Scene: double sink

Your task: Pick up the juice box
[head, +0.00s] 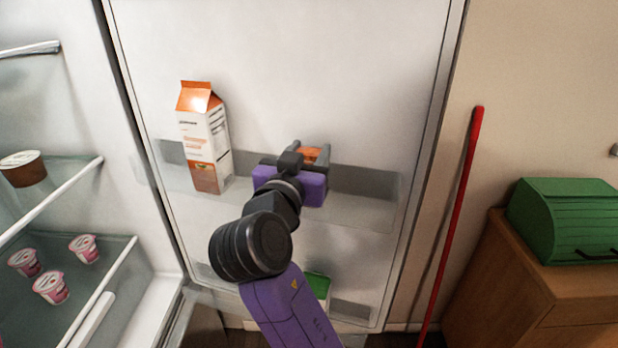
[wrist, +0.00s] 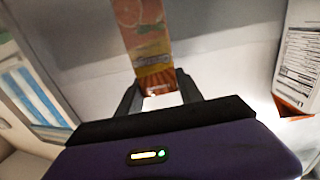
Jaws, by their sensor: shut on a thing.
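The juice box (wrist: 146,40) is orange with pictures of orange slices, and fills the top middle of the wrist view. In the head view only a small orange patch of it (head: 310,154) shows at the door shelf, mostly hidden by my gripper (head: 311,149). In the wrist view my gripper (wrist: 158,84) has one finger on each side of the box's near end and is shut on it. I cannot tell whether the box rests on the shelf or is clear of it.
A tall white and orange carton (head: 205,140) stands left on the same fridge door shelf (head: 365,182). It also shows at the right of the wrist view (wrist: 302,55). Pink cups (head: 50,287) sit on fridge shelves at left. A red pole (head: 458,210) leans right of the door.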

